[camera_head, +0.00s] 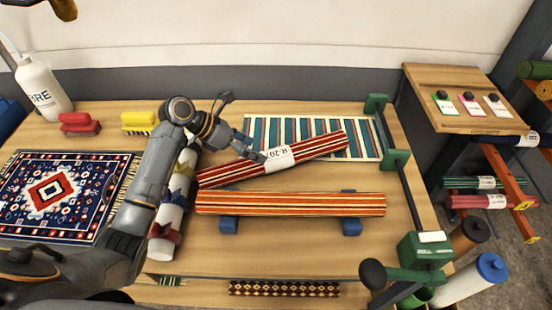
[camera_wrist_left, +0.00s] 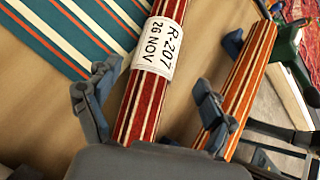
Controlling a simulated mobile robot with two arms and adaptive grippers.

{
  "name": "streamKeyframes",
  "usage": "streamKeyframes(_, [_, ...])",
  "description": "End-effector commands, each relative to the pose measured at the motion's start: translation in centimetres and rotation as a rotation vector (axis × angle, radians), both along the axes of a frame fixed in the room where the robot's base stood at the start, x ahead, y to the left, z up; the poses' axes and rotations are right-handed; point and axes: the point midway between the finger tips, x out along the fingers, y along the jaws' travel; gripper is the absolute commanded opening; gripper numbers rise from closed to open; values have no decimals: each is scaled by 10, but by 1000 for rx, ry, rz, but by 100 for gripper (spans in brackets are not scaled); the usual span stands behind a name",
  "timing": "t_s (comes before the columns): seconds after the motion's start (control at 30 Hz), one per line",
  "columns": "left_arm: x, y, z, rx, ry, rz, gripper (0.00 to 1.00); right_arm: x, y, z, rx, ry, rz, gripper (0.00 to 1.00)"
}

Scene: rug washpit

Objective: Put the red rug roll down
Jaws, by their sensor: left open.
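The red rug roll (camera_head: 312,150), with cream stripes and a white label reading R-207, lies slanted on the table, its right part over a flat teal-striped rug (camera_head: 258,128). In the left wrist view the red roll (camera_wrist_left: 150,95) runs between the two spread fingers of my left gripper (camera_wrist_left: 155,108). My left gripper (camera_head: 248,150) is open at the roll's label, with gaps beside the roll. Whether the roll's underside touches the table is hard to tell.
An orange-striped roll (camera_head: 290,204) rests on blue blocks (camera_head: 228,224) just in front. A white patterned roll (camera_head: 172,215) lies left, partly behind my arm. A patterned rug (camera_head: 52,190), brushes (camera_head: 138,122) and a white bottle (camera_head: 42,90) are further left. Green brackets (camera_head: 396,160) line the right edge.

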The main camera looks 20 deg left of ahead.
Motion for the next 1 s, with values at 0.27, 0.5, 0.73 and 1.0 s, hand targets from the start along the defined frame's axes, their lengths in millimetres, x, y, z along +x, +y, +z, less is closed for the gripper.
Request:
streamKeyframes(0.27, [9, -15, -15, -1, -1, 0, 83, 0, -12, 2, -15, 1, 2, 81])
streamKeyframes(0.5, [24, -36, -40, 0, 0, -1, 83, 0, -16, 6, -18, 0, -1, 81])
streamKeyframes(0.73, [27, -42, -48, 2, -2, 0, 83, 0, -16, 6, -18, 0, -2, 81])
streamKeyframes(1.0, [27, -42, -48, 2, -2, 0, 54, 0, -15, 6, -17, 0, -2, 81])
